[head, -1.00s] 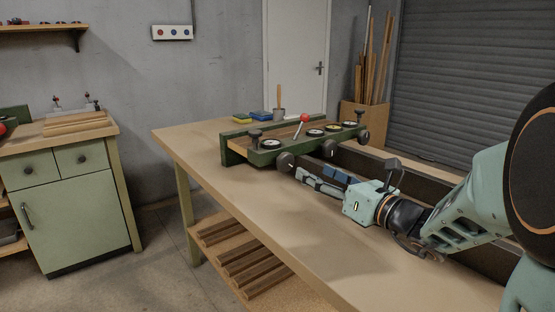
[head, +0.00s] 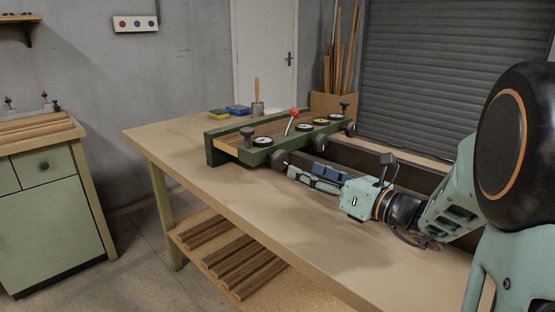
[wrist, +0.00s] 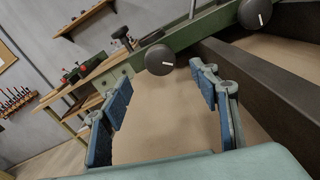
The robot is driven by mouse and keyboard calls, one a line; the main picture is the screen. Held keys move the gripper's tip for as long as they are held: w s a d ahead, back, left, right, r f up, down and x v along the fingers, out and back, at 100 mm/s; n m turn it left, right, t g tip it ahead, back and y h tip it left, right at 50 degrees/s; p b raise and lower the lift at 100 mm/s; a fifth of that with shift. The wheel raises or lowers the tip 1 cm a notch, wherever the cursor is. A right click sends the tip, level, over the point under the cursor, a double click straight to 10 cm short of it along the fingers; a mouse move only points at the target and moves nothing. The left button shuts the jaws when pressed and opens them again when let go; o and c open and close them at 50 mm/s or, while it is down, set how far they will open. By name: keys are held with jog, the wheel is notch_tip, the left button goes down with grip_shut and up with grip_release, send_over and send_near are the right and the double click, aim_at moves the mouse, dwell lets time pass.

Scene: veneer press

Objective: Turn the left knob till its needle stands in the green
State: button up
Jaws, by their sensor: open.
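The green-framed press (head: 225,148) lies on the bench. Its left knob (head: 279,159) is dark and round, on the front side near the left end. In the wrist view the left knob (wrist: 160,60) shows a short white mark on its face. A round white-faced dial (head: 262,141) sits above it; its needle and any green band are too small to read. My gripper (head: 304,169) is open and empty, just in front of the left knob. In the wrist view its blue-padded fingers (wrist: 158,76) stand apart, with the knob ahead between the tips, not visibly touched.
A middle knob (head: 319,143) and a right knob (head: 350,130) sit along the same side. A red-balled lever (head: 294,112) rises from the press. A dark beam (wrist: 262,85) runs close right of my fingers. The bench top (head: 270,205) in front is clear.

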aim_at(283, 160)
jog(key=b+x, duration=0.2)
jog(key=x, duration=0.8)
jog(key=c, duration=1.2)
